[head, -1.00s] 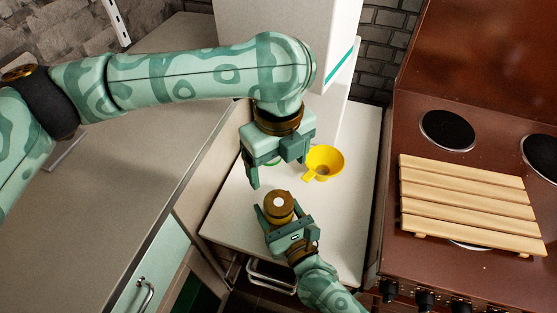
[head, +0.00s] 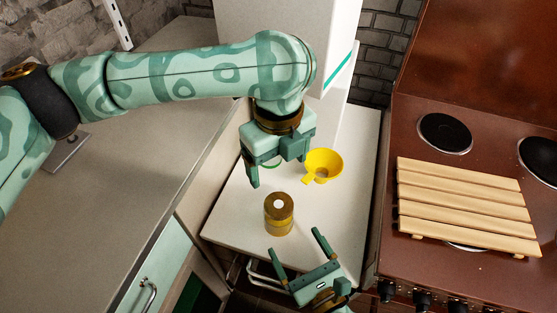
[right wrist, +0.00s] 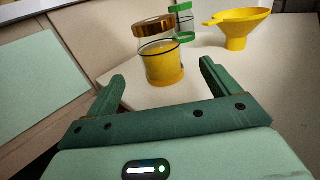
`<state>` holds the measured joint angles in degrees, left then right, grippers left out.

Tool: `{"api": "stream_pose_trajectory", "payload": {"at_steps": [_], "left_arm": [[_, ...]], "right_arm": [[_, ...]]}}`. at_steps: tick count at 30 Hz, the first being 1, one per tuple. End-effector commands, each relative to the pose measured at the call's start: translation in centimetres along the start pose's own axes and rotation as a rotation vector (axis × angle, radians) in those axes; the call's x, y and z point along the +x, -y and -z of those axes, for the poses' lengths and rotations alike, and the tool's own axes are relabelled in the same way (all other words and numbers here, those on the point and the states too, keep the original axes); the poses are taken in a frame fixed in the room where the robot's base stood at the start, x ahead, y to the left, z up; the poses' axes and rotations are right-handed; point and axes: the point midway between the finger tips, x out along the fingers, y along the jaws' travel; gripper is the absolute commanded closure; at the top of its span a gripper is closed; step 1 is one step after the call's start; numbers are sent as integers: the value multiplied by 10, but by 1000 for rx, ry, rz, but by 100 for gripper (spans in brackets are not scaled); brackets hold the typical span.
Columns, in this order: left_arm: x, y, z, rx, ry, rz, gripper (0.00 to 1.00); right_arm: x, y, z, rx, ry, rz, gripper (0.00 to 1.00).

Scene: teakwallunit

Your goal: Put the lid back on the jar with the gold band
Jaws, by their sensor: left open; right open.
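The jar with the gold band (head: 280,228) stands upright on the white counter. In the right wrist view it is clear glass (right wrist: 147,50) with orange-yellow contents, a dark ring and a gold band around its foot. A brown-gold lid (head: 278,201) with a pale centre spot sits on its top; the lid also shows in the right wrist view (right wrist: 155,24). My right gripper (head: 294,240) is open and empty in front of the jar, apart from it. My left gripper (head: 278,172) is open and empty, behind and above the jar.
A green-lidded jar (right wrist: 183,20) stands behind, mostly hidden by my left gripper in the head view. A brown stove with a slatted wooden board (head: 465,205) is at right. The counter's front right is clear.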

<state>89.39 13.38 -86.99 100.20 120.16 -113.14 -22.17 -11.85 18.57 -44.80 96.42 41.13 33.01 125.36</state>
Motion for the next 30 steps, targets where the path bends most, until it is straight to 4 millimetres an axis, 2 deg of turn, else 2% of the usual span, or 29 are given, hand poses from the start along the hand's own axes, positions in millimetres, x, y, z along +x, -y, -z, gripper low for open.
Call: {"api": "stream_pose_trajectory", "payload": {"at_steps": [3,10,30], "left_arm": [[-2,0,0,0,1,0,19],[-2,0,0,0,1,1,19],[-7,0,0,0,3,2,19]], "right_arm": [[-25,0,0,0,-2,-2,12],[-52,0,0,0,0,0,12],[-56,0,-4,-1,3,0,12]]}}
